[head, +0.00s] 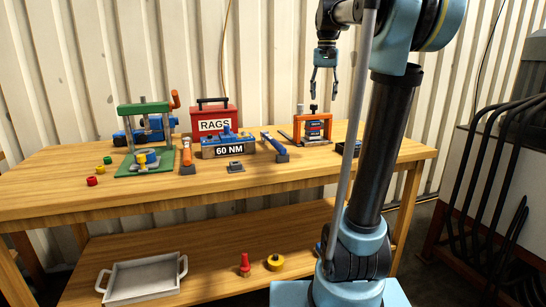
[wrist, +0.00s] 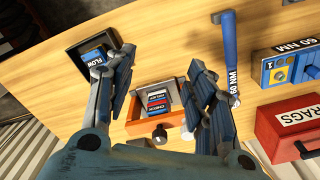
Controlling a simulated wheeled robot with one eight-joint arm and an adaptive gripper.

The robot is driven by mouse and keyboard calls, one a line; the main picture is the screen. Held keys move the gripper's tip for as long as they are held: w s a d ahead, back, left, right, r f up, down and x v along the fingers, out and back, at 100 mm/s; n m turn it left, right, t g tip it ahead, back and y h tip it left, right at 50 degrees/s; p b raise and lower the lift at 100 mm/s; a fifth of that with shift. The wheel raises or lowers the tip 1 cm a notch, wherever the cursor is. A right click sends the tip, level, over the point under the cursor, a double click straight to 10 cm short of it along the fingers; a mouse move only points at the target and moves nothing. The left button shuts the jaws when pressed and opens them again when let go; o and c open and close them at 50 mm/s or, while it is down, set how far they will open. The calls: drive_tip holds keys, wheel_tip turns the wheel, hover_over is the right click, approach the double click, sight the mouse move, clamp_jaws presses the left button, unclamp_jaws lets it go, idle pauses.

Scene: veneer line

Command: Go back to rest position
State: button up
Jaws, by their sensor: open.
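My gripper (head: 324,90) hangs pointing down above the right part of the workbench, open and empty. Its fingers are spread apart, with clear air between them and the orange-framed fixture (head: 313,128) below. In the wrist view, my gripper (wrist: 162,62) shows the two fingers on either side of the fixture (wrist: 158,100). Dark, red and white labelled pieces sit in that orange frame. The bench top (head: 100,203) is light wood.
A red RAGS box (head: 213,121), a blue 60 NM block (head: 228,147), a blue-handled wrench (wrist: 230,55) and a green press stand (head: 143,107) occupy the bench. A dark tray (wrist: 76,51) lies near the fixture. A grey tray (head: 143,278) is on the lower shelf. A cabinet (head: 470,170) stands right.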

drive_tip(key=s+f+n+t, duration=0.1)
drive_tip(key=s+f, duration=1.3)
drive_tip(key=f, duration=0.4)
drive_tip(key=s+f+n, duration=0.1)
drive_tip(key=s+f, duration=1.4)
drive_tip(key=f, duration=0.3)
drive_tip(key=shift+d+f+n+t, duration=0.15)
drive_tip(key=shift+n+t, duration=0.25)
